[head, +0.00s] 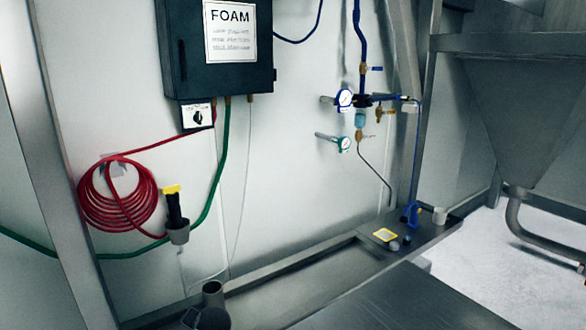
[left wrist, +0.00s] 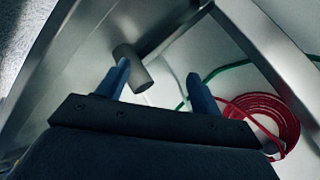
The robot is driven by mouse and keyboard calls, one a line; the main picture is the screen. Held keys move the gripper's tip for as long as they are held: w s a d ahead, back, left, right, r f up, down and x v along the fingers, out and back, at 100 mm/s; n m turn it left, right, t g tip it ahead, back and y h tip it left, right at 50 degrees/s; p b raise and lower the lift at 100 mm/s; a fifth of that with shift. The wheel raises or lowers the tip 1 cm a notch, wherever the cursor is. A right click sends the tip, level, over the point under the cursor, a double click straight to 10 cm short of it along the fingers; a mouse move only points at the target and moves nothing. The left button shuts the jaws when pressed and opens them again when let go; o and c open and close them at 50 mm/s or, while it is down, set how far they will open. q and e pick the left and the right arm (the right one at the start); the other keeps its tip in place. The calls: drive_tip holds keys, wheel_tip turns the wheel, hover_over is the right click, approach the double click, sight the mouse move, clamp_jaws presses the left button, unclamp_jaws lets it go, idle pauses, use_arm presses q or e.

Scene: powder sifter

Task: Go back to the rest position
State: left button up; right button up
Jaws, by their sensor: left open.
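My left gripper (left wrist: 158,78) shows in the left wrist view with its two blue fingers apart and nothing held between them. A short grey cylinder (left wrist: 132,68) shows beyond and beside the left-hand finger; I cannot tell whether they touch. I cannot tell whether that shape is part of my arm. My right gripper is in neither view.
A coiled red hose (head: 118,196) hangs on the wall below a black FOAM box (head: 218,45). A long metal trough (head: 290,285) runs along the wall. Gauges (head: 344,98), a yellow-edged pad (head: 385,235) and a blue fitting (head: 411,214) are right of it. A steel hopper (head: 520,110) stands right.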

use_arm(q)
drive_tip(key=s+d+f+g+h, duration=0.1)
drive_tip(key=s+f+h, duration=0.15)
drive_tip(key=s, duration=0.75)
drive_tip(key=s+d+f+h, duration=0.15)
drive_tip(key=s+f, duration=0.25)
drive_tip(key=s, duration=0.6)
drive_tip(key=s+d+r+n+g+h, duration=0.1)
drive_tip(key=s+d, duration=0.1)
drive_tip(key=s, duration=0.8)
drive_tip(key=s+d+g+h, duration=0.1)
drive_tip(key=s+d+h, duration=0.15)
drive_tip(key=s, duration=0.75)
wheel_tip(320, 180, down, 22)
drive_tip(key=w+d+g, duration=0.1)
drive_tip(key=w+d, duration=0.1)
drive_tip(key=s+f, duration=0.4)
drive_tip(key=f, duration=0.7)
drive_tip(key=s+f+g, duration=0.1)
drive_tip(key=s+f, duration=0.2)
drive_tip(key=f, duration=0.9)
drive_tip(key=shift+s+d, duration=0.4)
drive_tip(key=shift+d, duration=0.05)
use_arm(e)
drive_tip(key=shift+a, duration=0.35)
use_arm(q)
drive_tip(key=shift+f+y, duration=0.1)
drive_tip(key=shift+y, duration=0.15)
